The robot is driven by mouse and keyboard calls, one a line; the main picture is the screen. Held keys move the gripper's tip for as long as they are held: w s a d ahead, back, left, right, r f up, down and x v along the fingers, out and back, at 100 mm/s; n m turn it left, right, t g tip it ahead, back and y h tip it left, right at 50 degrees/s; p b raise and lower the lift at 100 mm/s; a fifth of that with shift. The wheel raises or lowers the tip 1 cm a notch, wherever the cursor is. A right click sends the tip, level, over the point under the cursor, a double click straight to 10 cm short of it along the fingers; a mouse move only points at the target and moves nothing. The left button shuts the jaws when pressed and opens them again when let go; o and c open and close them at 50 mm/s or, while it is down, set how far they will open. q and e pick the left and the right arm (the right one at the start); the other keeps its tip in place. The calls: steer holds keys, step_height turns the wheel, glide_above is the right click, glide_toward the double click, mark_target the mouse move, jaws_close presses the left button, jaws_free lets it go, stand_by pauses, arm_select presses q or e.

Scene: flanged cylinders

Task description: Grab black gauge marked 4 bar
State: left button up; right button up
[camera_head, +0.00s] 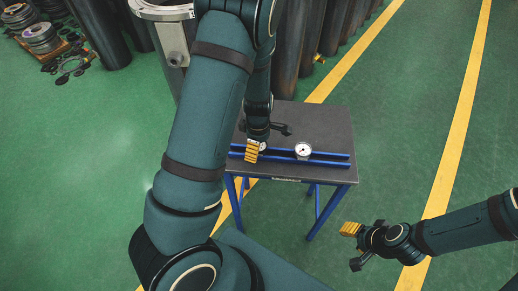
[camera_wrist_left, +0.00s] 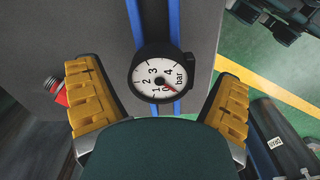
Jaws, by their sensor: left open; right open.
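In the left wrist view a round gauge (camera_wrist_left: 158,75) with a black case and white dial, marked 1 to 4 and "bar", sits at two blue rails. My left gripper (camera_wrist_left: 160,105) is open, with one yellow-padded finger on each side of the gauge's lower part; contact cannot be told. In the head view my left gripper (camera_head: 266,141) is low over the table, and a small pale dial (camera_head: 263,146) shows partly hidden by it. Another white-dialled gauge (camera_head: 303,150) sits on the rails to the right. My right gripper (camera_head: 352,246) is open and empty, away from the table.
The grey table (camera_head: 325,120) has blue legs and carries the blue rails (camera_head: 325,162). A red and silver part (camera_wrist_left: 57,92) lies left of the gauge in the wrist view. Dark cylinders (camera_head: 290,50) stand behind the table.

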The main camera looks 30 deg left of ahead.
arm_select(q)
step_height(320, 180, down, 2)
steer(key=shift+f, duration=0.25)
steer(key=c, duration=1.4)
steer(key=shift+r, duration=0.1)
step_height(320, 180, up, 10)
steer(key=p, duration=0.2)
steer(key=shift+p, duration=0.35)
steer(key=shift+c, duration=0.4)
